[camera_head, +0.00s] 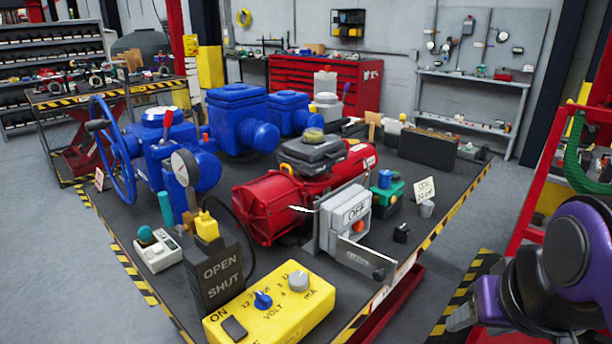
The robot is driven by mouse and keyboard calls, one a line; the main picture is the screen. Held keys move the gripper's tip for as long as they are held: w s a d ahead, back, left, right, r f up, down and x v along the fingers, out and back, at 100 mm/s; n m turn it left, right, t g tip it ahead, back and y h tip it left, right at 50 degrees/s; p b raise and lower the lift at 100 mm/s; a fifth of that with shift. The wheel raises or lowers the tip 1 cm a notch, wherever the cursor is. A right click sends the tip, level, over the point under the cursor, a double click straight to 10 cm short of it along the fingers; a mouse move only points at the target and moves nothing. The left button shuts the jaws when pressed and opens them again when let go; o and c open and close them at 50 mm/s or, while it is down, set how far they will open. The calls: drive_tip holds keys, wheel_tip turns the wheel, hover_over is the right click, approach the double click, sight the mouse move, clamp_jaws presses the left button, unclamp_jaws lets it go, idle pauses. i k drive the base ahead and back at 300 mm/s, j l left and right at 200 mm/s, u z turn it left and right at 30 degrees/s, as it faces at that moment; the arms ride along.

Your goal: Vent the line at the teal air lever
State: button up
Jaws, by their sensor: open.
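A teal upright bar (166,208), which looks like the air lever's handle, stands at the left front of the bench beside a round pressure gauge (185,168). Its lower end and mounting are partly hidden, and I cannot tell its valve position. A teal round knob (146,235) sits on a white box just below and left of it. My gripper (462,317) is at the lower right, beyond the bench's right edge, open and far from the teal bar. Only part of it shows, below my purple arm.
A dark OPEN/SHUT block (220,278) with a yellow top and a yellow meter box (268,308) stand at the front. A grey OFF switch box (345,222) and red actuator (268,205) fill the middle. A blue handwheel (113,150) rises at left. A red frame (540,170) stands at right.

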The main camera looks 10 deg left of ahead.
sight(164, 204)
drive_tip(key=j, duration=0.8)
drive_tip(key=i+j, duration=0.15)
drive_tip(key=j, duration=1.5)
drive_tip(key=i+j, duration=0.15)
drive_tip(key=j, duration=0.7)
